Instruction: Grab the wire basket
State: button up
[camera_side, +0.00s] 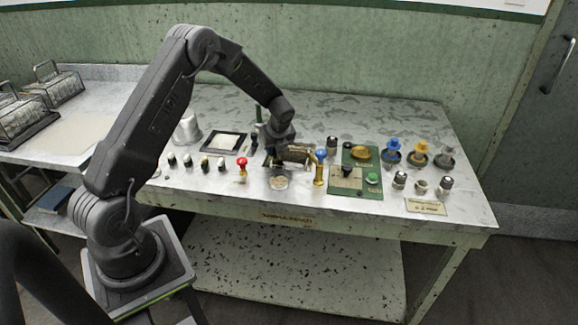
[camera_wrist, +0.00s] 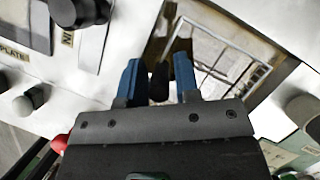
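My gripper (camera_side: 274,160) is low over the middle of the worktable in the side view. In the wrist view its two blue fingers (camera_wrist: 158,70) stand apart, with a dark knob-like thing showing between them; I see nothing clamped. A pale wire frame (camera_wrist: 215,62), which looks like a basket's rim or handle, shows in a brown-edged square opening just beyond and right of the fingers. Two wire baskets with pale contents, a nearer one (camera_side: 20,117) and a farther one (camera_side: 55,86), stand at the far left.
A red-topped handle (camera_side: 242,166) and a blue-topped handle (camera_side: 320,166) flank my gripper closely. A round dish (camera_side: 278,182) is in front. A green control panel (camera_side: 348,190) and several knobs lie right; a dark-framed plate (camera_side: 224,145) lies left.

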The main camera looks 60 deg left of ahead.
grip_shut()
jog(key=shift+r, duration=0.2)
